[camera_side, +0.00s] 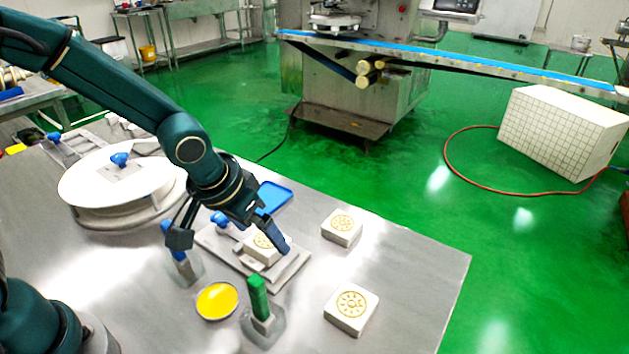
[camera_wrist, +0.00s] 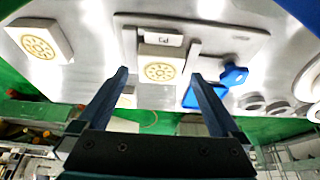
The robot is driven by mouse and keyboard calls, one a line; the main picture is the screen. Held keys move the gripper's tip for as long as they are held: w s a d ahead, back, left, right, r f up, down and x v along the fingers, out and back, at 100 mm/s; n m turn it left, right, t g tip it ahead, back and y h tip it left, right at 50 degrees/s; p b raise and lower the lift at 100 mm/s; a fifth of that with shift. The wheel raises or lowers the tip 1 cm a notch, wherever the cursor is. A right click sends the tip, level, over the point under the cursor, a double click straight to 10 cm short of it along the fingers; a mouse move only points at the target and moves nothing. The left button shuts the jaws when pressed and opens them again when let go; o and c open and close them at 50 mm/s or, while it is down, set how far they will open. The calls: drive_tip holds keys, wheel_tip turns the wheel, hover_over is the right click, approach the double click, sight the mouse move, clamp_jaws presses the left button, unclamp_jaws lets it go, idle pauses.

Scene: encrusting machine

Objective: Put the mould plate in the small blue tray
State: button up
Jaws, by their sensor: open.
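Three white square blocks with gold flower emblems look like mould plates. One mould plate (camera_side: 262,252) lies on a grey fixture plate (camera_side: 283,279). It also shows in the wrist view (camera_wrist: 160,70). The other two lie on the bench at the right, one farther back (camera_side: 342,228) and one nearer (camera_side: 350,309). My gripper (camera_side: 263,240) is open and low over the fixture. In the wrist view its fingers (camera_wrist: 160,76) stand either side of the block; I cannot tell whether they touch it. The small blue tray (camera_side: 273,196) lies behind the fixture, partly hidden by my arm.
A blue knob (camera_side: 219,218) stands at the fixture's back left. A yellow dish (camera_side: 217,301) and a green-handled tool (camera_side: 260,297) stand in front. A large white round lid (camera_side: 105,185) sits at the left.

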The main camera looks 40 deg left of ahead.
drive_tip(key=shift+x, duration=1.15)
drive_tip(key=shift+c, duration=0.3)
drive_tip(key=shift+r, duration=0.1)
drive_tip(key=c, duration=1.5)
